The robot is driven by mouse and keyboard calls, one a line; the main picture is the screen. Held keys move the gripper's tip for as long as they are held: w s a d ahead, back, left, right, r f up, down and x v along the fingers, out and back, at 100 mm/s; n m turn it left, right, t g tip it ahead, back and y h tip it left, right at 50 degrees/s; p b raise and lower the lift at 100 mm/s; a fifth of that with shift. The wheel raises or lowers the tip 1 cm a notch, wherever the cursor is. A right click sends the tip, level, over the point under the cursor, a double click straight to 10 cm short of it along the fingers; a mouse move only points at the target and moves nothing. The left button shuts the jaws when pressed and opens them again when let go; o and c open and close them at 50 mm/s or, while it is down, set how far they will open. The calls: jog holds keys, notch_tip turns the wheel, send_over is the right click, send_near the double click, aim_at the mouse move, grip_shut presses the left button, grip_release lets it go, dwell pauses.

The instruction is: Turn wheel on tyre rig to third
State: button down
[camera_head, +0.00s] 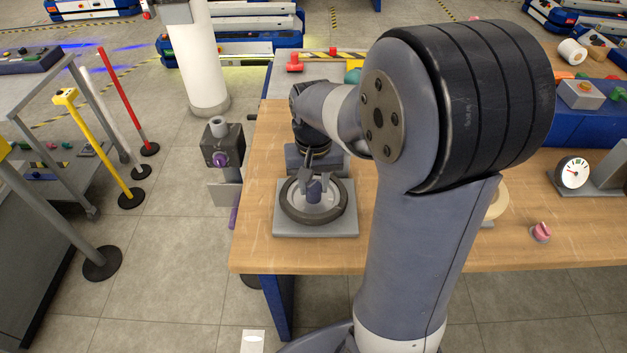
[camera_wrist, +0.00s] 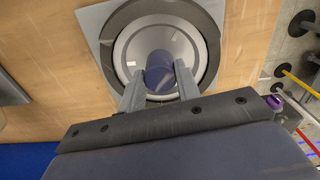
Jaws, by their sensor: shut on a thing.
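The tyre rig is a grey square plate (camera_head: 343,228) near the left end of the wooden table, with a dark round wheel (camera_head: 289,210) lying flat on it. A blue-grey hub or knob (camera_head: 314,189) stands at the wheel's middle. In the wrist view the dark wheel ring (camera_wrist: 209,38) surrounds a light disc, and the blue hub (camera_wrist: 160,72) is at its centre. My gripper (camera_wrist: 158,85) comes down over the wheel with one finger on each side of the hub, shut on it. Position marks on the rig are too small to read.
A gauge (camera_head: 573,172) and a pink knob (camera_head: 541,232) are at the right. Coloured posts (camera_head: 115,95) stand on the floor to the left.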

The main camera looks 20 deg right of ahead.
aim_at(314, 185)
jog(key=shift+n, duration=0.8)
jog(key=c, duration=1)
grip_release()
jog(key=shift+c, duration=0.2)
notch_tip(314, 185, up, 11)
jog(key=shift+f, duration=0.1)
